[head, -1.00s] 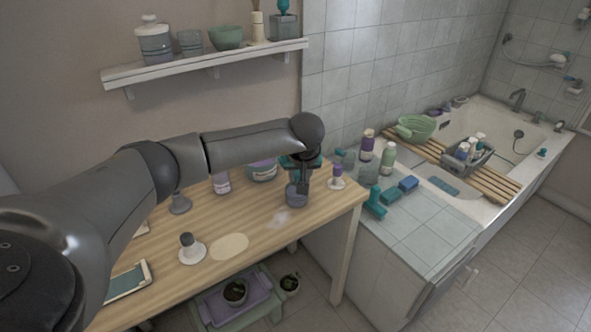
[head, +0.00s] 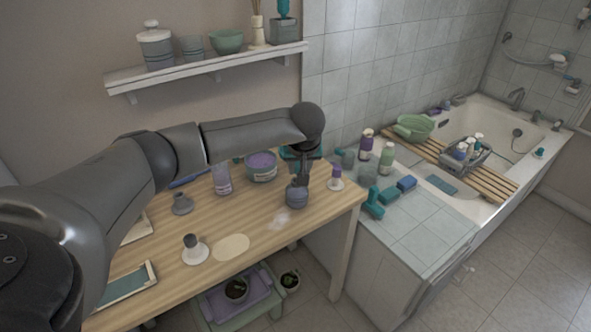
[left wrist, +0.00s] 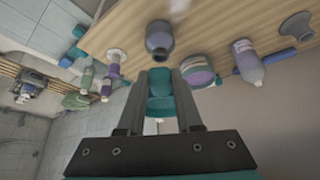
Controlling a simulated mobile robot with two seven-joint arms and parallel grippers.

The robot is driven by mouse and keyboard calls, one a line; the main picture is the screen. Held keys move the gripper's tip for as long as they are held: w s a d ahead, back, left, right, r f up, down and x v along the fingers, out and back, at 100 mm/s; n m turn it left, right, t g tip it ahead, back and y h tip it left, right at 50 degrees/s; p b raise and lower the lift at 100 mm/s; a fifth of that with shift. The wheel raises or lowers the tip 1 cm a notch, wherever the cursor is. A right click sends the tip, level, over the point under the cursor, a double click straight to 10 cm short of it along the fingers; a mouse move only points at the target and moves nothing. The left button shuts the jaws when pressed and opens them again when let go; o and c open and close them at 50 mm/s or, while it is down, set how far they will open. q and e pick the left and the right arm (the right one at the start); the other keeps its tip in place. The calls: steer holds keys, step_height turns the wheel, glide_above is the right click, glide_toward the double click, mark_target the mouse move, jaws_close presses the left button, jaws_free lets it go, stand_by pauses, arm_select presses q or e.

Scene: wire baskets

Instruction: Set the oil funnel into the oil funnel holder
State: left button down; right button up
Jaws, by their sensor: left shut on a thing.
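My left gripper (head: 300,178) points down at the far right part of the wooden table. In the left wrist view my left gripper (left wrist: 160,80) is shut on a teal tapered piece (left wrist: 160,95), which I take to be the oil funnel. A dark grey round jar (head: 297,196), apparently the oil funnel holder, stands upright on the table just under the fingers. The jar also shows ahead of the fingertips in the left wrist view (left wrist: 159,40), with a gap to the teal piece in the picture. My right gripper is not in view.
A purple tub (head: 261,167) and a pale bottle (head: 222,180) stand behind and left of the jar. A purple-topped item on a white base (head: 336,183) stands close on its right. A grey flared piece (head: 181,204) is farther left. The table front has free room.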

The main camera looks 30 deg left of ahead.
arm_select(q)
steer(key=shift+r+p, duration=1.15)
steer(key=shift+r, duration=0.55)
